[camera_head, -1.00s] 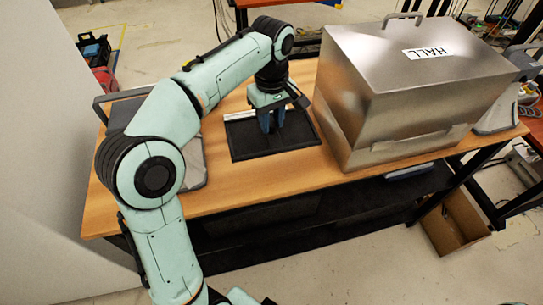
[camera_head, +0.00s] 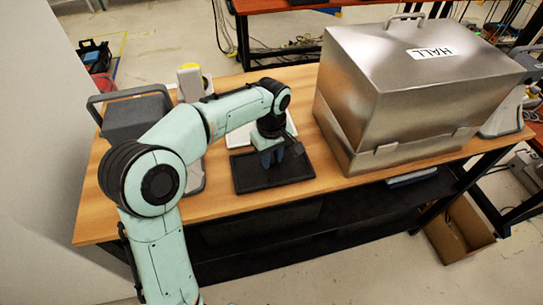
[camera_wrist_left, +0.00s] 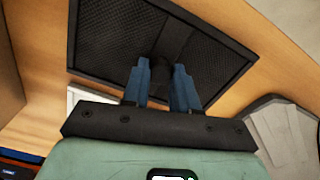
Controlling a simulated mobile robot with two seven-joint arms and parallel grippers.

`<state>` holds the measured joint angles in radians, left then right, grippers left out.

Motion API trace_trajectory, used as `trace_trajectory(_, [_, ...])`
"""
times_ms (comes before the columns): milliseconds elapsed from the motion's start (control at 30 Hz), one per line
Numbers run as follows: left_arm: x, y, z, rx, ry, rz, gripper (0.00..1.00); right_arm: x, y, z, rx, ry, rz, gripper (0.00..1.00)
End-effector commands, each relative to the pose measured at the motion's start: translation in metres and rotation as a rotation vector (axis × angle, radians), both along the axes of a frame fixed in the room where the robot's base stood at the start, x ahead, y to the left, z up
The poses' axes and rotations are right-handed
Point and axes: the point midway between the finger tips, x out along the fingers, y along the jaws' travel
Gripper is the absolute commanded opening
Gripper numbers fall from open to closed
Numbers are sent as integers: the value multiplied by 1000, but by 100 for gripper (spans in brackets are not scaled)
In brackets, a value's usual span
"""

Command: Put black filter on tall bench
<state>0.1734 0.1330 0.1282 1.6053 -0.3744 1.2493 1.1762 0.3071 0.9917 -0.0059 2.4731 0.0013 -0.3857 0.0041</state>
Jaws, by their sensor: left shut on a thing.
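The black filter (camera_head: 250,178) is a flat, dark rectangular panel with a raised rim, over the wooden bench top (camera_head: 300,197) left of the metal box. My left gripper (camera_head: 272,160) points down at its middle. In the left wrist view the gripper's blue fingers (camera_wrist_left: 163,80) are shut on a dark knob or grip at the centre of the filter (camera_wrist_left: 112,35), which has a mesh face. I cannot tell for sure whether the filter touches the bench or hangs just above it. My right gripper is not in view.
A large metal box (camera_head: 400,100) labelled HALL stands to the right. A white flat thing (camera_head: 284,127) lies behind the filter. Grey devices with handles (camera_head: 135,115) stand at the left. Another orange-topped table (camera_head: 330,22) is behind. Bare bench shows along the front edge.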

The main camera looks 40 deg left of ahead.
Motion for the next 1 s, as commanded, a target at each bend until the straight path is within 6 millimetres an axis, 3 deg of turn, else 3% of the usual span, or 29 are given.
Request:
trace_trajectory(200, [0,0,-3,0,0,0,0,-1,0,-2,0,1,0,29])
trace_trajectory(233, [0,0,-4,0,0,0,31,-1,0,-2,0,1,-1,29])
trace_trajectory(300, [0,0,-3,0,0,0,54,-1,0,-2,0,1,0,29])
trace_trajectory(667, [0,0,2,0,-1,0,54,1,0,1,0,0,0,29])
trace_trajectory(767, [1,0,13,0,-2,0,54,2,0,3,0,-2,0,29])
trace_trajectory(1000, [1,0,65,-1,-6,0,54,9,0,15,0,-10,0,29])
